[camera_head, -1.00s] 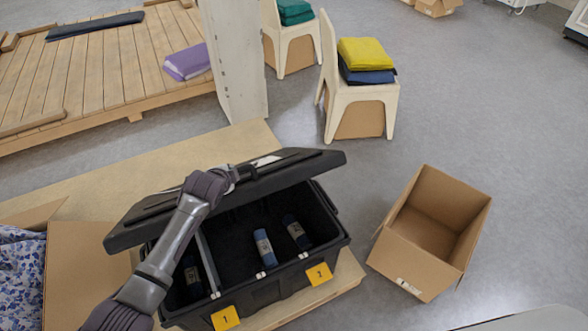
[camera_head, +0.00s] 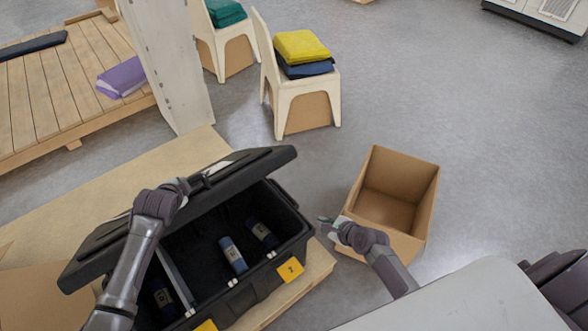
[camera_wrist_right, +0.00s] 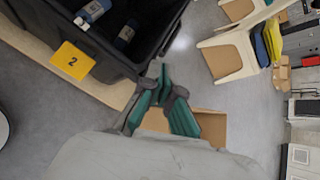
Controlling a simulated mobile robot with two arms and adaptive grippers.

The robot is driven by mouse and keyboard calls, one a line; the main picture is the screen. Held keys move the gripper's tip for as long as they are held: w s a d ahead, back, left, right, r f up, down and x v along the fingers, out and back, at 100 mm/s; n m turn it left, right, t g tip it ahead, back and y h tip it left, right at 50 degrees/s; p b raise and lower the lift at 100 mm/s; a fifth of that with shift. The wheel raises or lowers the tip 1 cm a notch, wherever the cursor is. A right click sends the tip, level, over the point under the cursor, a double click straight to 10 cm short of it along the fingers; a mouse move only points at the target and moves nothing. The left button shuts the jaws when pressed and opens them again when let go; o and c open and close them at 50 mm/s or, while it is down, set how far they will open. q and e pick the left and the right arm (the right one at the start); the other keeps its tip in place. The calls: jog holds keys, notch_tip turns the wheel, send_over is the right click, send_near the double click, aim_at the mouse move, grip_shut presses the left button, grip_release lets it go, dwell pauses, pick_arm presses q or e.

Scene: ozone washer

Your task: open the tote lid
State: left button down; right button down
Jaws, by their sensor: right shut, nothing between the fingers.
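The black tote (camera_head: 257,298) stands on a wooden board with yellow number labels on its front. Its black lid (camera_head: 247,174) is partly raised and slants over the back of the opening. Rolled dark and blue items show inside. My left gripper (camera_head: 186,188) is at the lid's upper edge; its fingertips are too small and covered to tell whether they grip. My right gripper (camera_head: 326,222) is right of the tote, apart from the lid, near the cardboard box. In the right wrist view its green fingers (camera_wrist_right: 163,77) are shut and empty, beside the tote's wall (camera_wrist_right: 118,62).
An open cardboard box (camera_head: 424,205) stands on the floor right of the tote. A chair (camera_head: 283,95) with yellow and blue folded cloths stands behind. A wooden platform (camera_head: 70,95) and upright panel (camera_head: 165,65) are at back left.

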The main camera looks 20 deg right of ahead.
jog(key=w+r+m+t+y, duration=0.1)
jog(key=w+r+m, duration=0.2)
jog(key=r, duration=0.2)
jog(key=w+r+m+t, duration=0.1)
jog(key=w+r+m, duration=0.15)
jog(key=r, duration=0.25)
jog(key=w+a+f, duration=0.1)
jog(key=w+a, duration=0.2)
jog(key=w, duration=0.7)
jog(key=shift+w+a, duration=0.2)
jog(key=shift+w, duration=0.15)
jog(key=shift+f, duration=0.1)
